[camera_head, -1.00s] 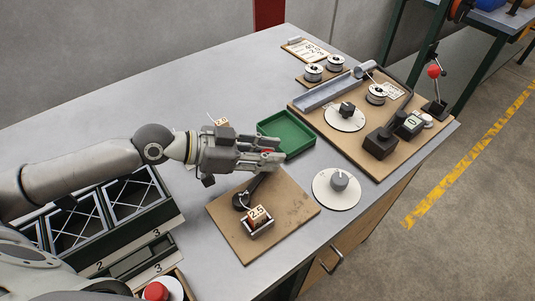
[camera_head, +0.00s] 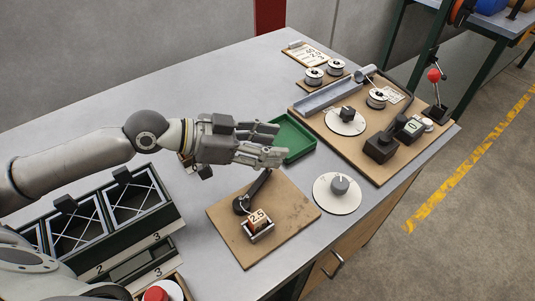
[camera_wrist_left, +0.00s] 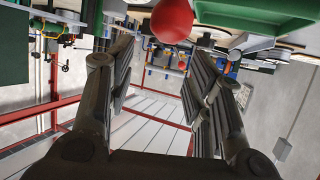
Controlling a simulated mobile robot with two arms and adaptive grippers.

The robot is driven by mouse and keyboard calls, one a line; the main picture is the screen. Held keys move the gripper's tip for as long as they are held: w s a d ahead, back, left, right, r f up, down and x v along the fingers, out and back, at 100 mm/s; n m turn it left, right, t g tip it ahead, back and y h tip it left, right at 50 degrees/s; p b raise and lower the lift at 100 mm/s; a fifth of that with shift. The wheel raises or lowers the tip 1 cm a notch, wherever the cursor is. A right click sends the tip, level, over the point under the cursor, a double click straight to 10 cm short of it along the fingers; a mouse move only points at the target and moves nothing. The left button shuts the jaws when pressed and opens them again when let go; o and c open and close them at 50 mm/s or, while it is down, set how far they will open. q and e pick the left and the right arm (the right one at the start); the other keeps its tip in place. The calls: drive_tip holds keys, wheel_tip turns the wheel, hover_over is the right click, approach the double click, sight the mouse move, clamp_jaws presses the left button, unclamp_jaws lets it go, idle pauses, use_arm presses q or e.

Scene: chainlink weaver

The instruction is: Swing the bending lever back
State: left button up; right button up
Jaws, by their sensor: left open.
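The bending lever (camera_head: 257,187) is a dark arm rising from a pivot on the brown board (camera_head: 285,205). Its upper end is hidden behind my left gripper (camera_head: 282,143) in the head view. In the left wrist view a red ball (camera_wrist_left: 172,20), which looks like the lever's knob, shows at the top, above the gap between the spread fingers. My left gripper (camera_wrist_left: 160,75) is open and holds nothing. The fingers look apart from the ball. My right gripper is not in view.
A block marked 2.5 (camera_head: 258,219) sits in a small holder near the lever's pivot. A green tray (camera_head: 296,150) lies just behind the fingers. A dial (camera_head: 337,195) stands to the right. A second board (camera_head: 345,145) carries spools and a black-handled device.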

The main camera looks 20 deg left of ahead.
use_arm(q)
wheel_tip(320, 180, up, 6)
drive_tip(key=shift+r, duration=0.1)
